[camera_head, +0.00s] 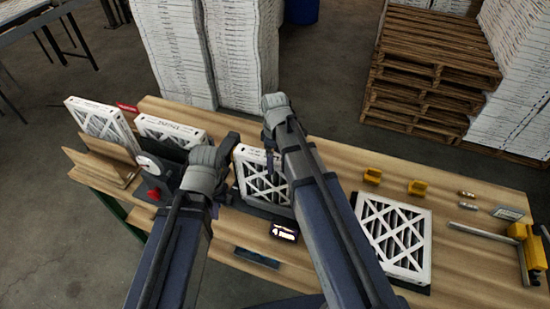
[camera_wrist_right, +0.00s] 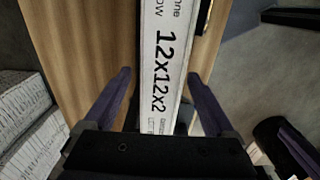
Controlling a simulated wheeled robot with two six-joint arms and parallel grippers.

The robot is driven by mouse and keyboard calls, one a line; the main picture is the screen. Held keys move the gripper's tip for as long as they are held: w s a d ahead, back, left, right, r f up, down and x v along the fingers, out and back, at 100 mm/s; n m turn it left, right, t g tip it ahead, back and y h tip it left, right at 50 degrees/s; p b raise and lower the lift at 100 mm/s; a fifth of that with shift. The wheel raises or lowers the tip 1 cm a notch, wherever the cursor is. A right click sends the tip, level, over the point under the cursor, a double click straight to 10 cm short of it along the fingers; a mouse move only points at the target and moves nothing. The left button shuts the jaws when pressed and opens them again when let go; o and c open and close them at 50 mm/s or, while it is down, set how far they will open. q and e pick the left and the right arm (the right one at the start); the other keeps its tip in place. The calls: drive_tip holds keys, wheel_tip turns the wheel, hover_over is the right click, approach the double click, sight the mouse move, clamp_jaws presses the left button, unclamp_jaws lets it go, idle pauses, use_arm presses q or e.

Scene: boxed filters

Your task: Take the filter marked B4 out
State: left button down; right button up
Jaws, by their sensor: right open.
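Several white-framed pleated filters are on the wooden bench; I cannot read a B4 mark on any. One filter (camera_head: 253,178) stands tilted in a dark holder at the middle, partly hidden by my right arm. My right gripper (camera_head: 275,138) is above its top edge. In the right wrist view, the open fingers (camera_wrist_right: 160,98) are on either side of a white filter edge (camera_wrist_right: 163,60) printed "12x12x2", with gaps at both sides. Other filters are at the left (camera_head: 100,120), behind the dial (camera_head: 172,131), and flat at the right (camera_head: 385,222). My left gripper (camera_head: 226,150) is left of the middle filter; its jaws are unclear.
A wooden rack (camera_head: 105,165) and a red knob (camera_head: 153,195) are at the left. A small lit display (camera_head: 284,232) is at the front. Yellow blocks (camera_head: 372,176) and a yellow clamp tool (camera_head: 530,245) are at the right. Stacked boxes (camera_head: 240,45) stand behind the bench.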

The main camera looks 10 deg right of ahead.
drive_tip(key=shift+o, duration=0.6)
drive_tip(key=shift+f, duration=0.1)
